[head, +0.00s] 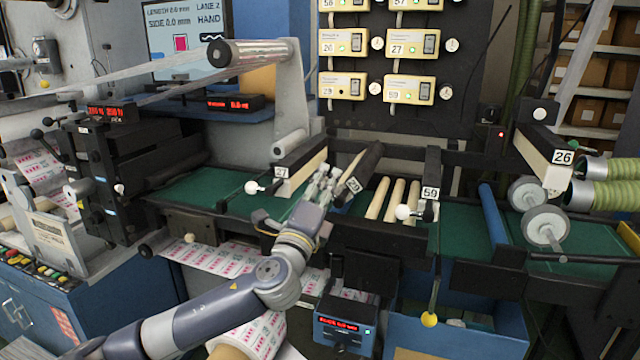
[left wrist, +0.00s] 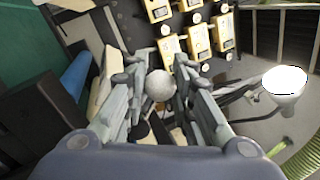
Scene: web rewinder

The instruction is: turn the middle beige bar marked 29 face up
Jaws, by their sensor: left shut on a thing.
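The middle bar marked 29 (head: 353,185) stands over the green bed between bars 27 and 59. Its dark side shows, and its number plate is tilted; little of a beige face can be made out. My left gripper (head: 322,184) is just left of that plate, with its fingers closed around the bar's knob, which they hide in the head view. In the left wrist view the round pale knob (left wrist: 160,85) sits between the two fingers of my left gripper (left wrist: 160,92). My right gripper is in neither view.
Bar 27 (head: 300,172) with its white knob is close on the left. Bar 59 (head: 431,190) with a white knob (head: 402,212) is on the right. Pale rollers (head: 395,200) lie between 29 and 59. Bar 26 (head: 545,150) is farther right. Yellow control boxes (head: 411,89) hang behind.

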